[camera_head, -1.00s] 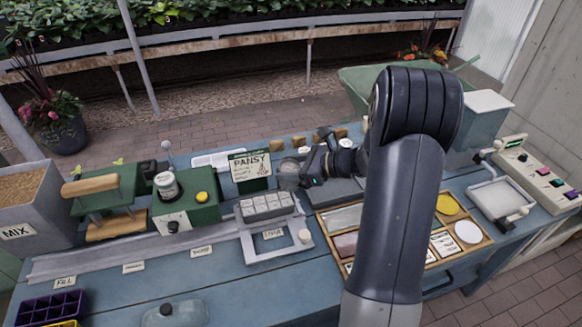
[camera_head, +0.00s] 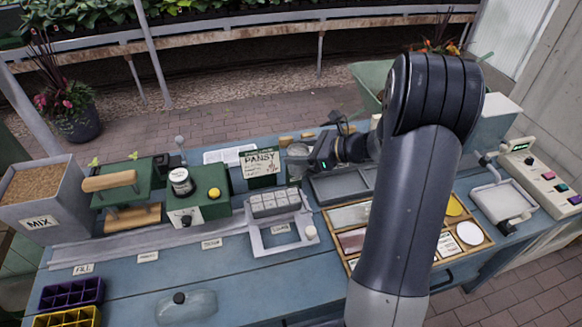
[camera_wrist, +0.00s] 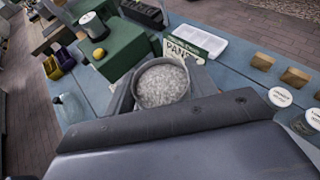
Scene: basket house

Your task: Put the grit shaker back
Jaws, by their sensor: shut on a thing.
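The grit shaker (camera_wrist: 162,84) is a round grey cup with pale grit showing at its top in the wrist view. In the head view it shows as a small grey cup (camera_head: 298,151) just right of the green and white PANSY sign. My gripper (camera_head: 308,163) is shut on it, with a finger on either side. The shaker looks about upright and seems held above the bench; its bottom is hidden. A grey shallow tray (camera_head: 328,188) lies below and right of the gripper, partly hidden by my arm.
The PANSY sign (camera_head: 261,168) stands close left of the shaker. A white tray (camera_head: 228,155) lies behind it. A grey frame with pale blocks (camera_head: 280,240) stands in front. Small wooden blocks and white-lidded items (camera_wrist: 281,96) are to the right in the wrist view.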

